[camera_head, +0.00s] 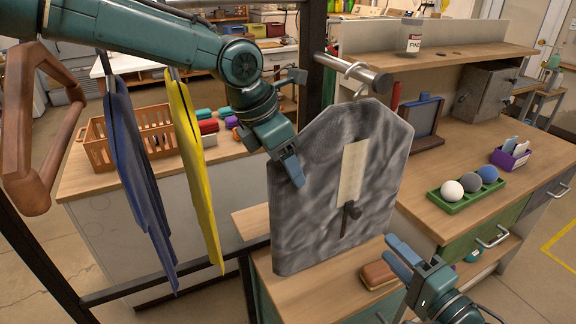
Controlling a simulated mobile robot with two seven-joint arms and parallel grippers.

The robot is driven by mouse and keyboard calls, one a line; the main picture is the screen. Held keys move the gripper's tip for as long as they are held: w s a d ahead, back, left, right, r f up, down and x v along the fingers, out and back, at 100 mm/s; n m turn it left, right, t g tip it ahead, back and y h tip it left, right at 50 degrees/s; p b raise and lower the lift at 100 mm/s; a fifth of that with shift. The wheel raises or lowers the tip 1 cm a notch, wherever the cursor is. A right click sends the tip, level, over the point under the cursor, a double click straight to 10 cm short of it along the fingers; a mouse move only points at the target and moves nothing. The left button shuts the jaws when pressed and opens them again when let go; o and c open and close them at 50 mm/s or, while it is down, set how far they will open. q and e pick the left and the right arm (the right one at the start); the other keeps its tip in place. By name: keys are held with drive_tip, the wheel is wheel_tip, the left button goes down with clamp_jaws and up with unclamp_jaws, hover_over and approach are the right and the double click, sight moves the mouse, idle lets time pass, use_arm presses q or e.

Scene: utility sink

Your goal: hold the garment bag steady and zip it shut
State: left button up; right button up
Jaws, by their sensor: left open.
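The grey mottled garment bag (310,220) hangs from a hook (361,73) on a short metal rail. A pale strip (353,172) shows in its upper front. A dark zipper pull (351,211) sits at the strip's lower end, with a dark line running down below it. My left gripper (293,168) is at the bag's upper left edge, open; its far finger is hidden and I cannot tell if it touches the bag. My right gripper (399,257) is low, right of the bag and apart from it, with nothing visible between its fingers.
A blue garment (135,180) and a yellow one (195,165) hang at left. An orange basket (95,145) stands behind them. A brown block (378,275) lies near my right gripper. A green tray (463,194) of balls and a purple bin (510,158) stand on the right counter.

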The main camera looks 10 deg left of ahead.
use_arm(q)
drive_tip(key=shift+x, duration=1)
